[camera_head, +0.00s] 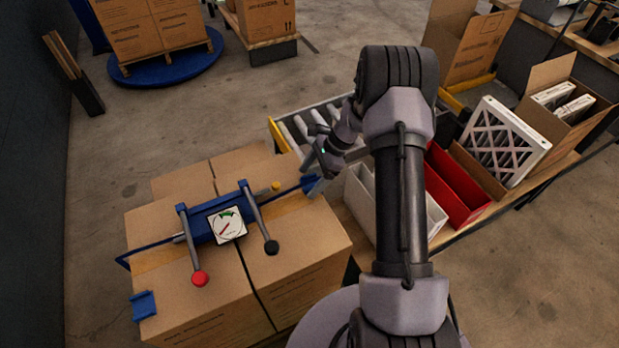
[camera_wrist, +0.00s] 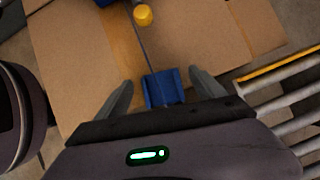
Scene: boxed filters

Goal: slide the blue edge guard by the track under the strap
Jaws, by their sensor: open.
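One blue edge guard (camera_head: 310,185) sits at the right edge of the big carton, on the side by the roller track (camera_head: 300,125). The same guard (camera_wrist: 163,88) shows in the wrist view between my fingers. My gripper (camera_wrist: 160,92) is open, with one finger on each side of the guard and a gap to each. The dark strap (camera_wrist: 140,38) runs over the carton top to the guard; whether it lies over or under the guard's edge is hard to tell. A second blue edge guard (camera_head: 144,305) is on the carton's near left edge.
A blue strap tensioner with a dial (camera_head: 227,225), a red-knobbed lever (camera_head: 200,278) and a black-knobbed lever (camera_head: 271,247) lies on the carton top. A yellow knob (camera_wrist: 143,15) is near the guard. White and red bins (camera_head: 455,185) stand to the right.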

